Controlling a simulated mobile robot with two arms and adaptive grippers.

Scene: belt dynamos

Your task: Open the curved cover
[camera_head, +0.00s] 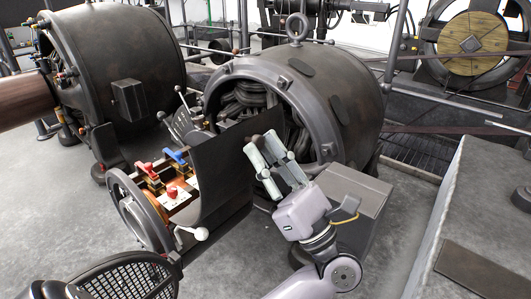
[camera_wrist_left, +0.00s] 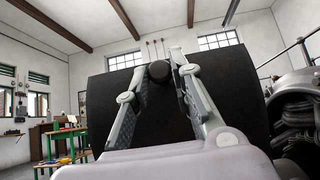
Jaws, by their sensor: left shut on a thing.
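The curved cover (camera_head: 228,160) is a dark, bent metal sheet in front of the middle dynamo (camera_head: 335,95). Its upper edge stands up, and coils show in the dynamo's open end behind it. In the left wrist view the cover (camera_wrist_left: 105,95) fills the middle as a black panel. My left gripper (camera_head: 265,146) is at the cover's upper right part. In the left wrist view its two fingers stand on either side of a dark round knob (camera_wrist_left: 159,71) at the cover's edge, shut on it. My right gripper does not show.
Levers with a red handle (camera_head: 145,168) and a blue handle (camera_head: 174,156) sit left of the cover. A white-knobbed lever (camera_head: 200,233) stands below it. A grey box (camera_head: 352,192) is close to my left wrist. Open floor (camera_head: 50,215) lies to the left.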

